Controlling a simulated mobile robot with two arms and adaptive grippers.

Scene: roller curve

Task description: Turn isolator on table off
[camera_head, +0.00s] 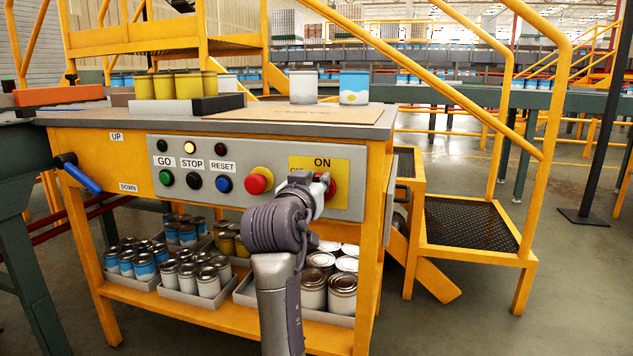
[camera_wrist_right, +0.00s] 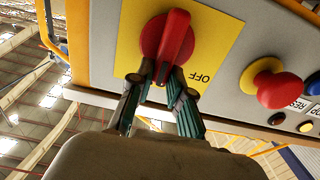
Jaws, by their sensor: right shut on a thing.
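The isolator is a red rotary switch (camera_head: 331,187) on a yellow plate on the table's grey control panel, below the word ON. In the right wrist view its red handle (camera_wrist_right: 176,42) stands nearly upright in the picture, with the word OFF to its lower right. My right gripper (camera_head: 318,188) is at the switch and hides part of it and of the plate. In the wrist view the gripper's fingertips (camera_wrist_right: 167,75) are shut on the near end of the handle, one on each side. My left gripper is not in view.
A red emergency button (camera_head: 259,180) sits on the panel beside the isolator, left of my arm. GO, STOP and RESET buttons are farther left. Cans (camera_head: 354,87) stand on the tabletop and on the lower shelf. Yellow steps (camera_head: 470,223) stand to the right.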

